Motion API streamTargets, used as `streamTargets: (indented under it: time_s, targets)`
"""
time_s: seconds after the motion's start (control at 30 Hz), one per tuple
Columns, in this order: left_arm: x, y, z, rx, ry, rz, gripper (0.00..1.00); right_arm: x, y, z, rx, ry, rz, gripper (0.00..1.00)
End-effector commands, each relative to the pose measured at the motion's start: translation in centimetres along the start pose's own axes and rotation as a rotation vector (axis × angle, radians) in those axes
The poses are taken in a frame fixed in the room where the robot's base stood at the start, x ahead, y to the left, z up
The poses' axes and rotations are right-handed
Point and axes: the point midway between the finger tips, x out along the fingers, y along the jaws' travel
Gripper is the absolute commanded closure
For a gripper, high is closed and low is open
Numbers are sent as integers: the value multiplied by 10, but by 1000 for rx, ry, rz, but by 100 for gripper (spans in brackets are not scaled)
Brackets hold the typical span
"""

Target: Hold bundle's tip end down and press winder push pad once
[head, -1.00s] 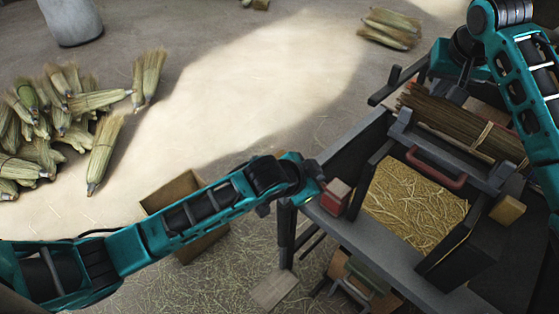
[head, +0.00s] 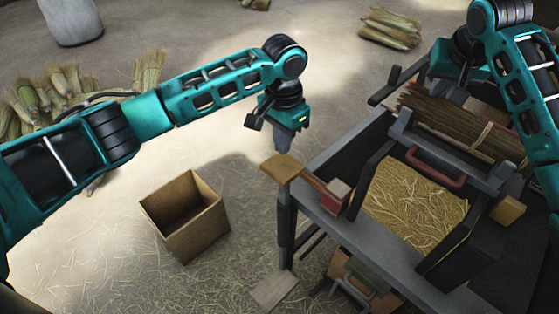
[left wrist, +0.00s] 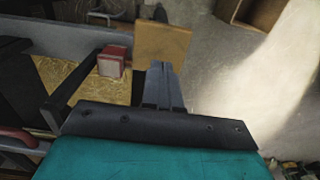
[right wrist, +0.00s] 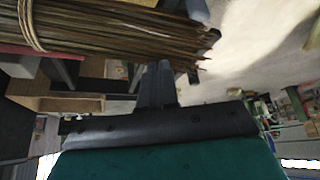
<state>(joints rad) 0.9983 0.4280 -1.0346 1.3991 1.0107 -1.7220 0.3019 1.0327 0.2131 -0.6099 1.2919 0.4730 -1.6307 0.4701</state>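The brown bundle (head: 465,130) lies on the winder (head: 400,128) at the right of the head view, tied with a pale band. My right gripper (head: 456,93) points down at the bundle's upper-left part; its fingers look shut. In the right wrist view the fingertips (right wrist: 158,65) meet the bundle (right wrist: 120,32) near its loose tips; contact is hard to judge. The tan push pad (head: 283,167) juts from the table's left corner. My left gripper (head: 284,145) is shut and empty, pointing down just behind the pad. The left wrist view shows its fingers (left wrist: 162,70) by the pad (left wrist: 163,42).
A red block (head: 335,197) sits at the table corner beside the pad. A straw-filled bin (head: 398,166) with a red handle is in front of the winder. An open wooden box (head: 187,220) stands on the floor left. Corn-like bundles (head: 150,67) lie behind my left arm.

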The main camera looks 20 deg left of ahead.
Motion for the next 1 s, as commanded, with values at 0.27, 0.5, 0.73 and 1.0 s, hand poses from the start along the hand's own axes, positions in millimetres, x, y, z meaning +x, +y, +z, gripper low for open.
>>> streamTargets:
  time_s: [0.27, 0.5, 0.73, 1.0]
  targets:
    - [29, 0, 0, 0, -1, 1, 100, 0, 0, 0, 0, 0, 0, 100]
    - [40, 0, 0, 2, 2, 1, 100, 0, 0, 0, 0, 0, 0, 100]
    - [41, 0, 0, 2, 2, 0, 100, 0, 0, 0, 0, 0, 0, 100]
    - [40, 0, 0, 2, 2, 0, 100, 0, 0, 0, 0, 0, 0, 100]
